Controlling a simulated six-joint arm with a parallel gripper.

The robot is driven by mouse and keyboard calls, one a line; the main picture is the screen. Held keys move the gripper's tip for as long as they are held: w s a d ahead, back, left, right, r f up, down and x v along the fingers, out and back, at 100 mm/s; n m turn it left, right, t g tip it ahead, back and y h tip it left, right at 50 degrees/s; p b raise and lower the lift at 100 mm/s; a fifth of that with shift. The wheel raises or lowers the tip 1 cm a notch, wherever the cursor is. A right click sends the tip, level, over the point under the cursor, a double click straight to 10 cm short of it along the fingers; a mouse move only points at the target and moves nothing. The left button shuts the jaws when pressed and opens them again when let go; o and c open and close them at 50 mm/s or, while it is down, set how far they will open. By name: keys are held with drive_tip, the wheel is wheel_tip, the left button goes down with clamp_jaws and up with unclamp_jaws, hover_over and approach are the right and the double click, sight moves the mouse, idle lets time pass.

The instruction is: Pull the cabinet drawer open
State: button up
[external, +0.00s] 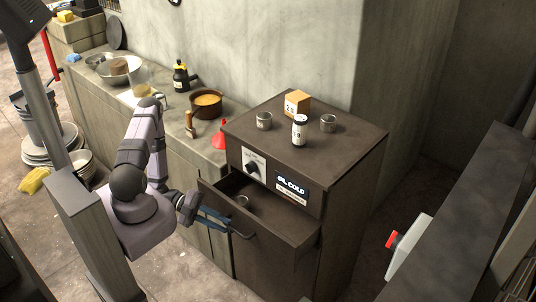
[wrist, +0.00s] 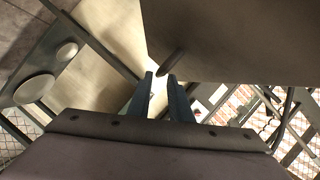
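The dark brown cabinet (external: 350,165) stands right of centre in the external view. Its drawer (external: 290,240) is pulled out toward my arm, so its inside shows. A dark handle (external: 242,235) is on the drawer front. My gripper (external: 226,222), with blue fingers, is at the drawer front beside the handle. In the wrist view the two fingers (wrist: 161,76) are apart with a clear gap. The rounded end of a dark bar (wrist: 172,62), likely the handle, lies just beyond the right fingertip. I cannot tell whether they touch.
A box (external: 297,103), a white-labelled jar (external: 299,129) and two tins stand on the cabinet top. Open floor lies in front.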

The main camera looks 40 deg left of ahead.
sight(234, 229)
drive_tip(key=shift+p+x, duration=0.65)
drive_tip(key=shift+x, duration=2.15)
drive_tip(key=shift+s, duration=0.1)
clamp_jaws()
